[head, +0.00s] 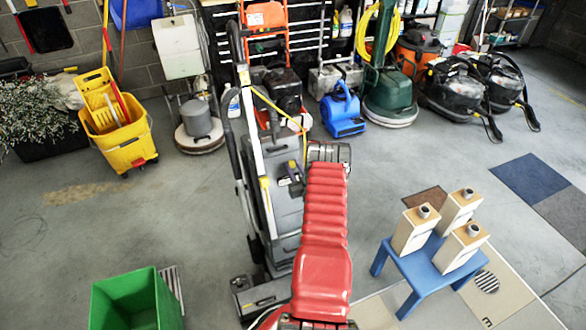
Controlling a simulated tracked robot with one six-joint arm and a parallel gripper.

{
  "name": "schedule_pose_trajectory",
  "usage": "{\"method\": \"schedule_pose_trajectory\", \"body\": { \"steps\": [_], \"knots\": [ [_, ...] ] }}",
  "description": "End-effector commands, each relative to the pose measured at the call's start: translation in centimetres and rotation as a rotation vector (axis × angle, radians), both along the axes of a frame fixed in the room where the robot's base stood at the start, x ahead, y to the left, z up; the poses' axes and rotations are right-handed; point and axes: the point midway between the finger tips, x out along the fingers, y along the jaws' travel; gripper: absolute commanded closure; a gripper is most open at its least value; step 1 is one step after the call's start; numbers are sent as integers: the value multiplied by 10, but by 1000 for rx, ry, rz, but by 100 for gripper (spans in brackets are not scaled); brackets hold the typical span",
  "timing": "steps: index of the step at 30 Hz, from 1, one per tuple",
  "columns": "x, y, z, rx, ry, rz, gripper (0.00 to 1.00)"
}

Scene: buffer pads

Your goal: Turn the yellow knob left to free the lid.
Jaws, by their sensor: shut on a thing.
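A grey upright floor machine (285,215) stands left of my red arm in the head view. On its upper body, beside the arm, is a small dark part with a little yellow that looks like my gripper (293,181). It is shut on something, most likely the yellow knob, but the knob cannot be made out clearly. My arm covers the machine's right side, and the lid's edge does not show. I cannot tell how far the knob is turned.
A green bin (135,300) stands at the front left. A blue stool (432,275) at the right bears three boxes (411,232) with grey necks. A yellow mop bucket (118,130) stands at the left. Cleaning machines line the back. The floor between is mostly clear.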

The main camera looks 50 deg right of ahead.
Motion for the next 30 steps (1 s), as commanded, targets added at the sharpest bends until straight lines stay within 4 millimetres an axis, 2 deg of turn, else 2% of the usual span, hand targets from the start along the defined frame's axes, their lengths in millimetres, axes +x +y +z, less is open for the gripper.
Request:
{"method": "schedule_pose_trajectory", "body": {
  "steps": [11,30],
  "knots": [
    [3,0,0,-157,94,72,96],
    [3,-1,2,-639,376,275,96]
  ]
}}
